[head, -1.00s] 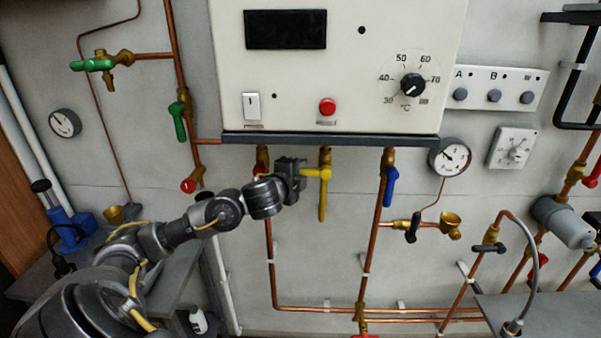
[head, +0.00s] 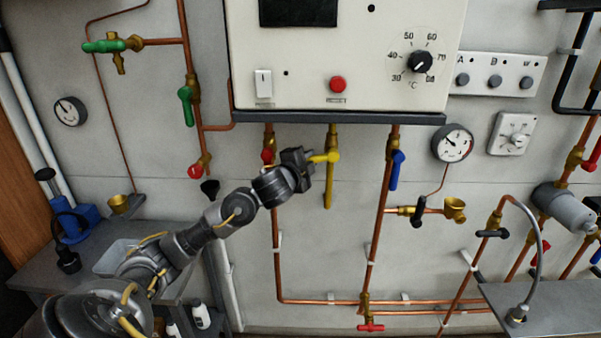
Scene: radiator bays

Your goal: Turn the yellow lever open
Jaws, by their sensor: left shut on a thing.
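The yellow lever (head: 325,157) is on a brass valve under the white boiler box. Its bright yellow arm points left, roughly level, into my left gripper's jaws. A duller yellow upright piece (head: 328,188) hangs straight below the valve; I cannot tell if it is part of the lever. My left gripper (head: 312,160) comes in from the left and is shut on the lever's left end. The jaws hide that end. My right gripper is not in view.
The boiler box (head: 350,60) overhangs just above. A red-handled valve (head: 268,156) is close behind my left gripper, and a blue lever (head: 397,170) hangs to the right. A pressure gauge (head: 452,143) and copper pipes lie further right. The wall below the lever is mostly clear.

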